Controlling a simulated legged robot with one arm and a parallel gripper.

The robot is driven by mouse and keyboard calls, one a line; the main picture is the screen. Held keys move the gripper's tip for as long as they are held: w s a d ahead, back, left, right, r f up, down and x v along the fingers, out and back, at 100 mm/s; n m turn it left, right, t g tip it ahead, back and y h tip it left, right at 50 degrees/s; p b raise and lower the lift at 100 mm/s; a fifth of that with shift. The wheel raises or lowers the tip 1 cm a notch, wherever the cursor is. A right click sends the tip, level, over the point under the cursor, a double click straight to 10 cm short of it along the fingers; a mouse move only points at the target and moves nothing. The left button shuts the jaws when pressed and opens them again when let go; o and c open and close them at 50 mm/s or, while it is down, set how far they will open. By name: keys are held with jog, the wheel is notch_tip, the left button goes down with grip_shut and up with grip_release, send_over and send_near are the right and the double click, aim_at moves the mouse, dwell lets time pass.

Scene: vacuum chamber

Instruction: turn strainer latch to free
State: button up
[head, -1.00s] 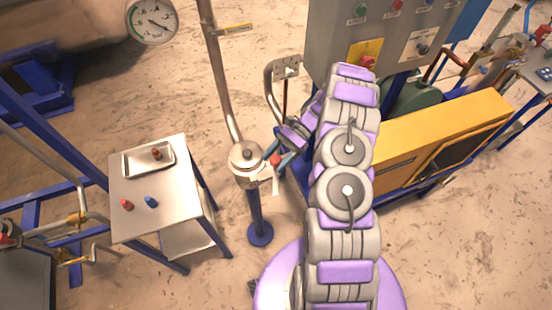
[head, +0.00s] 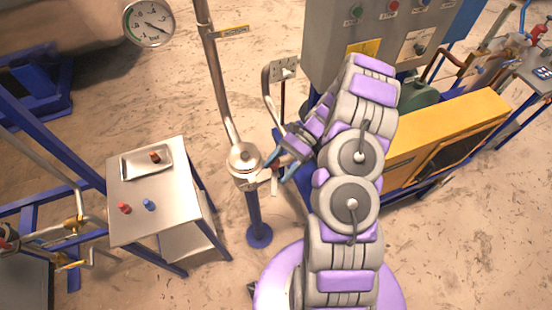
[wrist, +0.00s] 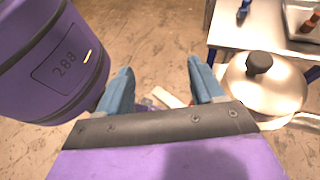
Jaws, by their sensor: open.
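The strainer (head: 243,158) is a silver pot with a domed lid and knob on a blue post. It also shows at the right of the wrist view (wrist: 264,88). A pale piece (head: 264,177) sticks out from its right side, probably the latch; the red knob seen there earlier is hidden now. My gripper (head: 277,170) is open at the strainer's right side, its blue fingers around or just above this piece. In the wrist view, my gripper (wrist: 159,68) has its fingers apart, with a pale bar (wrist: 168,100) low between them, partly hidden by the gripper body. Contact cannot be told.
A steel table (head: 125,225) with a tray (head: 133,172), a red piece (head: 124,208) and a blue piece (head: 149,204) stands left of the strainer. A vertical pipe (head: 216,80) rises behind it. A grey control cabinet (head: 330,45) and a yellow unit (head: 450,125) stand to the right.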

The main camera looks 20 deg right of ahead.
jog(key=s+a+r, duration=0.1)
jog(key=s, duration=0.9)
jog(key=shift+s+a, duration=0.15)
jog(key=shift+s, duration=0.2)
